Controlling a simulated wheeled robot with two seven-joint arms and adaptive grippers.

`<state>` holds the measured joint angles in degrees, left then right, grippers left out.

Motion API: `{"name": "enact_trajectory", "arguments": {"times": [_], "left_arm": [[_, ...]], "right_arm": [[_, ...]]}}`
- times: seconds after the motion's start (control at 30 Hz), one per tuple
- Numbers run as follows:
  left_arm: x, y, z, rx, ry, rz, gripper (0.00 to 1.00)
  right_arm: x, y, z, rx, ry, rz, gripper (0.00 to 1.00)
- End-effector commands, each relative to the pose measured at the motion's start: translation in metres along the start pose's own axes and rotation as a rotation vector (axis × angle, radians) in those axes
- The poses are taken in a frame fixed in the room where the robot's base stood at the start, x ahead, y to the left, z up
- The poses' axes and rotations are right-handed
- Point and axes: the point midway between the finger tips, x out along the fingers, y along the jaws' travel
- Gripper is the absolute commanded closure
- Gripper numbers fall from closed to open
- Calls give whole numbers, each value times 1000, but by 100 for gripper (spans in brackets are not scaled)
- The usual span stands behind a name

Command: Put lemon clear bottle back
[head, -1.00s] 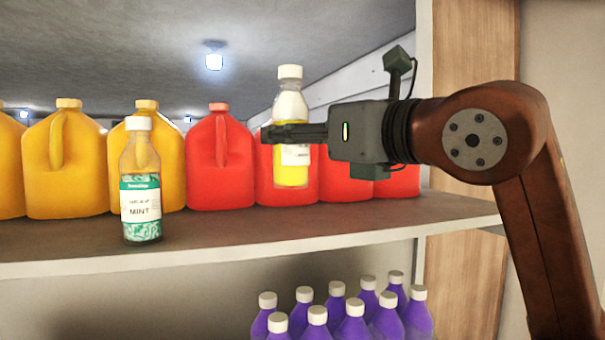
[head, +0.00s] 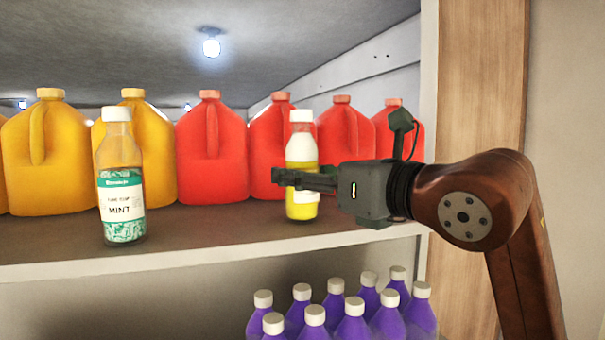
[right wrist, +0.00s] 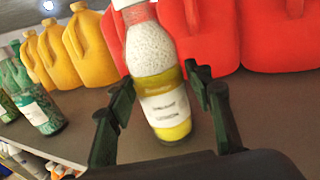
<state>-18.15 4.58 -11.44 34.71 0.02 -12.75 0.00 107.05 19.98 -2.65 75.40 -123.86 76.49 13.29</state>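The lemon clear bottle (head: 302,150) has a white cap, a clear upper part and yellow liquid below. It stands upright on the shelf (head: 190,228), in front of the red jugs. My right gripper (head: 305,180) comes from the right at label height, with its fingers on either side of the bottle. In the right wrist view the fingers (right wrist: 162,92) look spread, with small gaps beside the bottle (right wrist: 160,75). The near finger hides part of the label in the head view. My left gripper is not in view.
A mint bottle (head: 122,185) with a green label stands to the left at the shelf's front. Orange jugs (head: 45,150) and red jugs (head: 212,150) line the back. A wooden upright (head: 480,80) bounds the right side. Purple bottles (head: 352,322) stand on the level below.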

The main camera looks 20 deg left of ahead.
Motion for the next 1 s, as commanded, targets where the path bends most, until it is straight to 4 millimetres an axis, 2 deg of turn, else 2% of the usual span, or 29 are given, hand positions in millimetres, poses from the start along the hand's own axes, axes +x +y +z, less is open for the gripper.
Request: {"name": "enact_trajectory", "arguments": {"times": [0.03, 0.1, 0.2, 0.4, 0.53, 0.77, 1.0], "left_arm": [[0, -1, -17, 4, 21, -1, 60], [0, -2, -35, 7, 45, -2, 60], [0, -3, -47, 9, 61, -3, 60], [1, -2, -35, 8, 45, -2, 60], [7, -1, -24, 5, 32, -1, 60], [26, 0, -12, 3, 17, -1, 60], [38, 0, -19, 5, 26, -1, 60]], "right_arm": [[-1, 2, 1, -2, -2, 2, 48], [-1, 2, 1, -2, -2, 2, 44], [-1, 2, 1, -2, -2, 1, 44], [-3, 2, 1, -3, -3, 1, 44], [-15, 1, 1, -5, -5, -1, 44], [-62, 0, -1, -4, -6, -3, 44], [-104, 1, 0, -3, -4, -1, 44]]}}
